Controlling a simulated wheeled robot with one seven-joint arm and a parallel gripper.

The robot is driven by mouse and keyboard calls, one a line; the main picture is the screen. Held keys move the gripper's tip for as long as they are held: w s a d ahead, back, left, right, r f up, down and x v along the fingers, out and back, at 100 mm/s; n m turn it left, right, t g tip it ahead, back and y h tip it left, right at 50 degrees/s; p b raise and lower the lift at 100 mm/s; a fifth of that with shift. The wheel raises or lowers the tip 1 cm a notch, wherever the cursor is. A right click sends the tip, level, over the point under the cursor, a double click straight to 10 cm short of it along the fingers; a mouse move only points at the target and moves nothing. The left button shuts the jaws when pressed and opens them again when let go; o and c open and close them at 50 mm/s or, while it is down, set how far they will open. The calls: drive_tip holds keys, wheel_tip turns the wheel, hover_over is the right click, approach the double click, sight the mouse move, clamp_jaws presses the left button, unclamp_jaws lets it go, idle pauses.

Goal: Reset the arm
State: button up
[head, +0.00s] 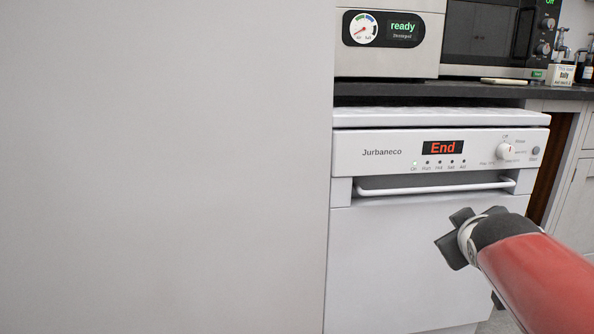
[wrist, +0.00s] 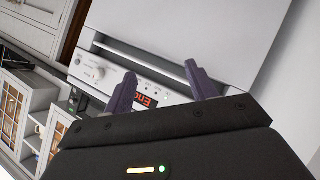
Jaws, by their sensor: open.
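My red arm reaches in from the lower right of the head view, in front of a white dishwasher. In the head view my gripper (head: 457,238) is seen from behind, near the dishwasher door, and its fingertips are hidden. In the wrist view my gripper (wrist: 160,85) shows two dark purple fingers spread apart with nothing between them. The dishwasher (head: 400,260) has a shut door, a horizontal bar handle (head: 435,186) and a red "End" display. Its control panel also shows in the wrist view (wrist: 118,72). I cannot tell the exact gap between gripper and door.
A large plain pale panel (head: 165,170) fills the left of the head view. A dark countertop (head: 430,90) carries a "ready" appliance (head: 388,45), a microwave (head: 490,38) and bottles at the right. Cabinets with glazed doors (wrist: 12,112) stand at the left of the wrist view.

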drive_tip(key=s+a+f+m+g+y, duration=0.3)
drive_tip(key=s+a+f+g+y, duration=0.25)
drive_tip(key=s+a+f, duration=1.05)
wheel_tip(320, 180, up, 15)
drive_tip(key=p, duration=1.3)
drive_tip(key=shift+s+d+r+h+p, duration=0.2)
drive_tip(key=shift+s+h+p, duration=0.1)
drive_tip(key=shift+s+h, duration=0.1)
drive_tip(key=shift+g, duration=0.25)
